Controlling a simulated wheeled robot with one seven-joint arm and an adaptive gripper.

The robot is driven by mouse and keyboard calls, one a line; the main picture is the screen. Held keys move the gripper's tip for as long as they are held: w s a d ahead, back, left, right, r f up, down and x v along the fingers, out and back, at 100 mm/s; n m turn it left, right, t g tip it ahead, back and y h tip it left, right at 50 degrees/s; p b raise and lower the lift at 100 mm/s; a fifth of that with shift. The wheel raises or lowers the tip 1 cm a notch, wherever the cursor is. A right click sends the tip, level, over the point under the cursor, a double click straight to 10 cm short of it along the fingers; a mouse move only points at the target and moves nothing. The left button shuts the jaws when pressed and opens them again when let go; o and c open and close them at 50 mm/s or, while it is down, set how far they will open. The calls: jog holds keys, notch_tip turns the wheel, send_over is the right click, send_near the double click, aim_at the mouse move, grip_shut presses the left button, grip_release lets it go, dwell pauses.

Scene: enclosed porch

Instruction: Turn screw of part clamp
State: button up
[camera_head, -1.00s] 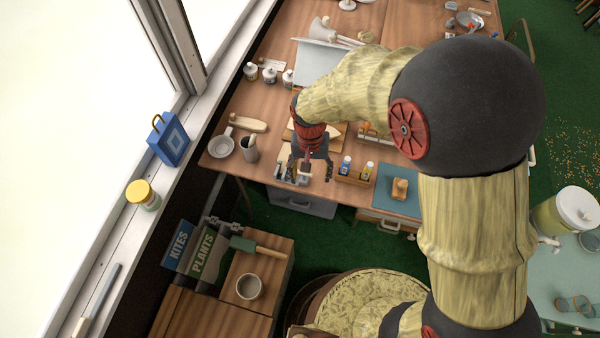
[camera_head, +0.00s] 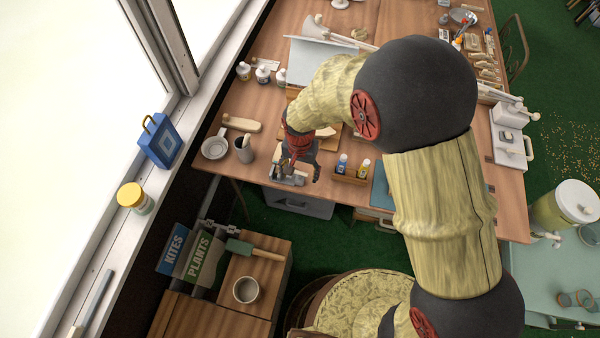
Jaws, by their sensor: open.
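The part clamp (camera_head: 285,180) is a small grey metal piece at the front edge of the wooden table, left of its middle. My gripper (camera_head: 298,176) is dark with a red wrist. It points down right at the clamp, its fingers apart. One finger overlaps the clamp in the picture and the other hangs to its right. The clamp's screw is too small and too covered by my gripper to make out. I cannot tell whether a finger touches it.
A wooden rack with small bottles (camera_head: 350,176) stands right of my gripper. A grey cup (camera_head: 244,150) and white mug (camera_head: 215,146) stand to the left. A grey drawer box (camera_head: 300,203) hangs below the table edge. A wooden cabinet (camera_head: 265,290) stands nearer.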

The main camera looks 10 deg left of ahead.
jog(key=shift+c, duration=1)
jog(key=c, duration=0.9)
